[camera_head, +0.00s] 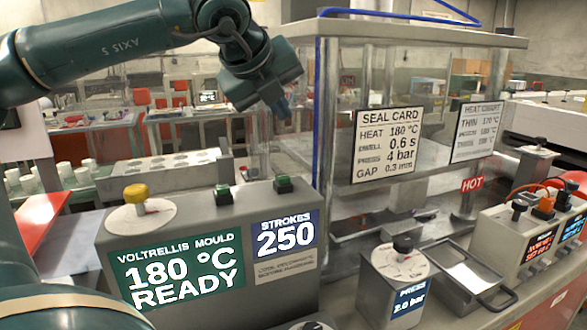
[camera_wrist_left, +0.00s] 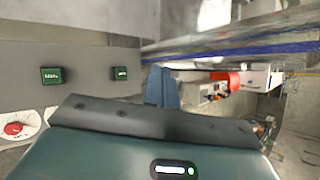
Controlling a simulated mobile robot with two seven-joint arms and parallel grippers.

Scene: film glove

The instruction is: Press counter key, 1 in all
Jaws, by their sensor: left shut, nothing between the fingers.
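My left gripper (camera_head: 284,107) is shut and empty, above and behind the box, apart from the keys. In the left wrist view the shut fingers (camera_wrist_left: 161,87) show at centre, with two green keys (camera_wrist_left: 51,76) to their left; their labels are too blurred to read. My right gripper is not in view.
A yellow knob (camera_head: 136,194) stands on the box's left. A clear-walled sealing enclosure (camera_head: 420,85) with a blue-edged post stands right of my gripper. A pressure dial unit (camera_head: 396,285), a metal tray (camera_head: 462,276) and a connector box (camera_head: 535,235) stand at the right.

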